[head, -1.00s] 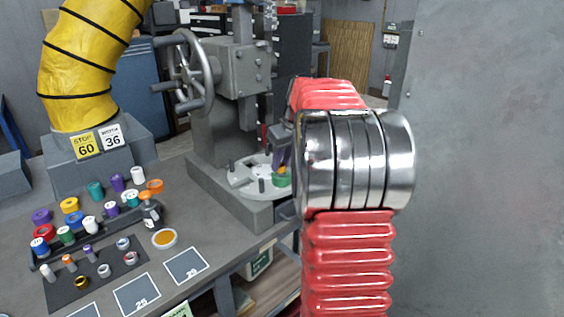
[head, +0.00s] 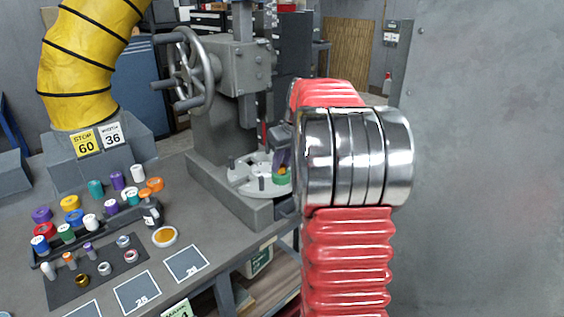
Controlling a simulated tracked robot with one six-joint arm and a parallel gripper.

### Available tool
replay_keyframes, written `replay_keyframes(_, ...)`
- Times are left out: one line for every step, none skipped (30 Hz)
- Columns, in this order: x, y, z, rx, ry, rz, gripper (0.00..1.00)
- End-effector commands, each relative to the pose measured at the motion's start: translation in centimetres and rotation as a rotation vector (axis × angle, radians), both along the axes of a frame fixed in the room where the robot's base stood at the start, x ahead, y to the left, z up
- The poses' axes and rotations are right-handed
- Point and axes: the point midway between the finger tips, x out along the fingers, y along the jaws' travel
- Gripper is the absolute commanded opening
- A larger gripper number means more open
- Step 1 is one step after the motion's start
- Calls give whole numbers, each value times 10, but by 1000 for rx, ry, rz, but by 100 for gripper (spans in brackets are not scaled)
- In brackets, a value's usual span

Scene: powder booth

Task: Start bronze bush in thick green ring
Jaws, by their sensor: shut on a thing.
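The thick green ring (head: 282,180) sits on the round pale plate (head: 243,181) of the press, at its right side. My gripper (head: 282,165) is just above the ring, small and largely hidden behind my red arm and its metal joint. I take this spot to be the bronze bush, held in the shut jaws. I cannot tell whether the bush touches the ring or sits inside its bore.
The grey press (head: 225,110) with its handwheel (head: 185,70) stands close to my gripper. Several coloured rings and bushes stand on a rack (head: 105,232) and a dark mat (head: 100,275) at left. A grey wall panel (head: 490,150) fills the right.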

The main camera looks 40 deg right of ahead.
Motion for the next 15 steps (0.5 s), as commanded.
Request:
replay_keyframes(0, 0, -1, 0, 0, 0, 0)
replay_keyframes(0, 0, -1, 0, 0, 0, 0)
replay_keyframes(0, 0, -2, 0, 0, 0, 0)
replay_keyframes(0, 0, -2, 0, 0, 0, 0)
replay_keyframes(0, 0, -3, 0, 0, 0, 0)
replay_keyframes(0, 0, -3, 0, 0, 0, 0)
replay_keyframes(0, 0, -3, 0, 0, 0, 23)
replay_keyframes(0, 0, -3, 0, -1, 0, 25)
replay_keyframes(0, 0, -3, 0, 0, 0, 28)
replay_keyframes(0, 0, -3, 0, 0, 0, 30)
replay_keyframes(0, 0, -3, 0, 0, 0, 32)
replay_keyframes(0, 0, -3, 0, 0, 0, 35)
replay_keyframes(0, 0, -3, 0, 0, 0, 37)
replay_keyframes(0, 0, -3, 0, 0, 0, 39)
replay_keyframes(0, 0, -3, 0, 0, 0, 42)
